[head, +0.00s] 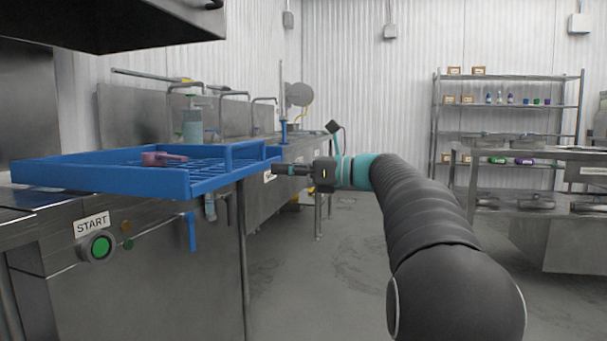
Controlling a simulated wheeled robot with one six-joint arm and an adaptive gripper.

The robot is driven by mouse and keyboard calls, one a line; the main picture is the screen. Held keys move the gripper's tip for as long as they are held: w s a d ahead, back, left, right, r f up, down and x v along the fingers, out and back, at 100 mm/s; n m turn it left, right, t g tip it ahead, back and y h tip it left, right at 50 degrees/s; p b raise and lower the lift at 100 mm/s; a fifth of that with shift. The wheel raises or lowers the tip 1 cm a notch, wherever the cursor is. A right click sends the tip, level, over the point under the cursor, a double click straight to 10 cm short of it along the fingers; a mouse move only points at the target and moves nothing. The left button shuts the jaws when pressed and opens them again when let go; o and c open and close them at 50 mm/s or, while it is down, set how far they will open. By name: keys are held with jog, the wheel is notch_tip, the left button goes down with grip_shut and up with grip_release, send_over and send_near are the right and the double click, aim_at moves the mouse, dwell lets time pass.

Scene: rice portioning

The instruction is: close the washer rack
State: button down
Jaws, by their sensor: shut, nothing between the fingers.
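The blue washer rack (110,177) is pulled out at the left, standing out over the front of the steel washer. A small pink scoop-like item (160,158) lies inside it. The rack has a raised blue handle (258,153) at its right end. My gripper (277,170) is shut and empty, pointing left at the right end of the rack. Its tips are at or very close to the rack's right edge; I cannot tell whether they touch.
A green START button (99,246) and a blue lever (191,232) are on the washer front below the rack. A dark hood (110,25) hangs above. A steel shelf (508,105) and steel tables stand at the right. The floor between is clear.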

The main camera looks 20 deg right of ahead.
aim_at(249, 167)
jog(key=shift+b+x, duration=0.35)
jog(key=shift+x, duration=2.25)
